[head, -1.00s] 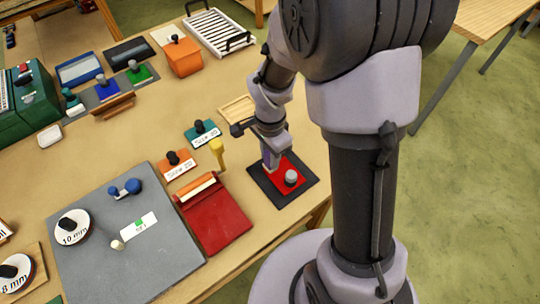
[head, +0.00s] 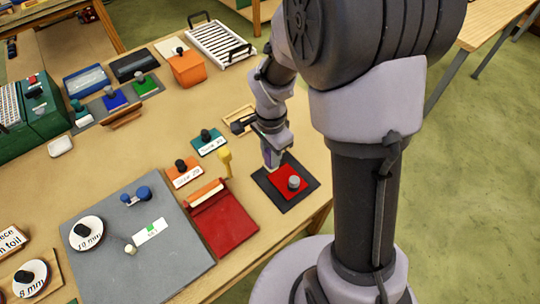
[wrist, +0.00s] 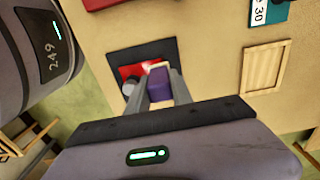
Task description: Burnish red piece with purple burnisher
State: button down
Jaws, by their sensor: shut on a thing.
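The red piece (head: 286,183) lies flat on a dark mat (head: 299,199) near the table's right edge, with a grey knob (head: 294,183) standing on it. It also shows in the wrist view (wrist: 127,72). My gripper (head: 272,150) is over the far left part of the red piece. It is shut on the purple burnisher (wrist: 159,84), which sits between the two fingers in the wrist view. The burnisher's pale tip (wrist: 154,65) is at the red piece's edge; I cannot tell whether it touches.
A red board with a roller (head: 224,222) and a yellow-handled tool (head: 226,160) stand left of the mat. A small wooden frame (head: 238,119) lies behind it; it also shows in the wrist view (wrist: 264,68). A grey slab (head: 170,262) fills the front left.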

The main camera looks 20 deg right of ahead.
jog(key=shift+r+p, duration=1)
jog(key=shift+r, duration=0.5)
